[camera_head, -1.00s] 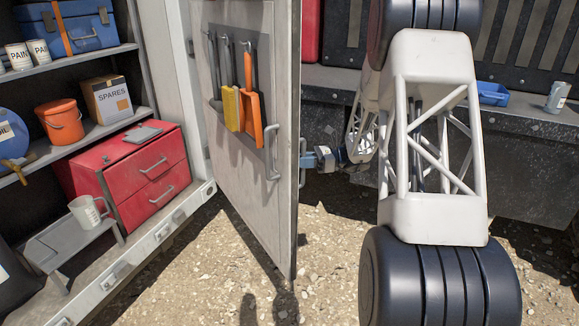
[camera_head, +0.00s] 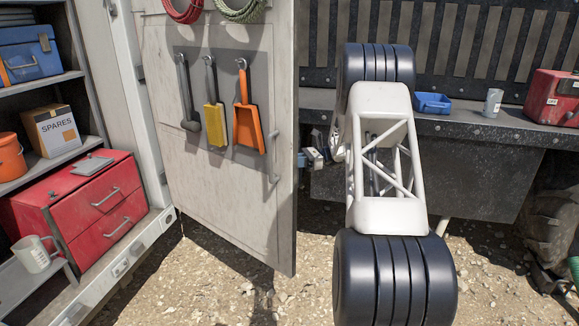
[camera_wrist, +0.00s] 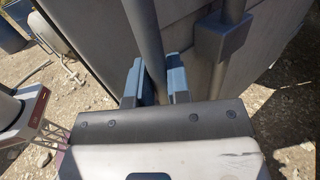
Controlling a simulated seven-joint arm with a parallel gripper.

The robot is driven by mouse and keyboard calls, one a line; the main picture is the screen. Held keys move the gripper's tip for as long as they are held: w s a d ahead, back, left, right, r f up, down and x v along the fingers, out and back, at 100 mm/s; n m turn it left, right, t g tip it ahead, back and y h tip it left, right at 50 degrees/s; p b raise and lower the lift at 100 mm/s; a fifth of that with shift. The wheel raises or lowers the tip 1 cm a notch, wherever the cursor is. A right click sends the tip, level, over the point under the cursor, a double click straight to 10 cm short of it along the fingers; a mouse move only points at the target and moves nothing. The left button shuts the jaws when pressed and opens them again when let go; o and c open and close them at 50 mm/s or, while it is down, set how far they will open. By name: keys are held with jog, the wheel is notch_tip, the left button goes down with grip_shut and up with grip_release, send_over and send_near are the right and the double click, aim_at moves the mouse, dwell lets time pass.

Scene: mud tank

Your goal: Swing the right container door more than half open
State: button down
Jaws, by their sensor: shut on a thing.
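The right container door (camera_head: 212,199) stands open, its inner face turned toward the head camera. Its left edge is at the container frame and its free edge points to the right. My gripper (camera_head: 304,158) is at the outer side of that free edge. In the wrist view my gripper (camera_wrist: 158,86) has its two blue-grey fingers closed around a grey vertical bar (camera_wrist: 148,40), with the grey door surface (camera_wrist: 185,42) behind it. In the head view the held part is mostly hidden by the door edge and my fingers.
Tools, including an orange scoop (camera_head: 249,122), hang inside the door. Shelves with a red drawer box (camera_head: 105,205) and mug (camera_head: 36,255) stand left. A dark truck bed (camera_head: 440,170) with a blue tray (camera_head: 432,103) lies behind my arm. Gravel is clear below the door.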

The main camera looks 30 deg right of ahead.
jog(key=shift+w+d+r, duration=0.1)
jog(key=shift+w+d, duration=0.2)
jog(key=shift+w, duration=0.1)
jog(key=c, duration=1.1)
grip_release()
jog(key=shift+s, duration=0.1)
jog(key=shift+d, duration=0.2)
jog(key=v, duration=0.7)
jog(key=shift+d, duration=0.25)
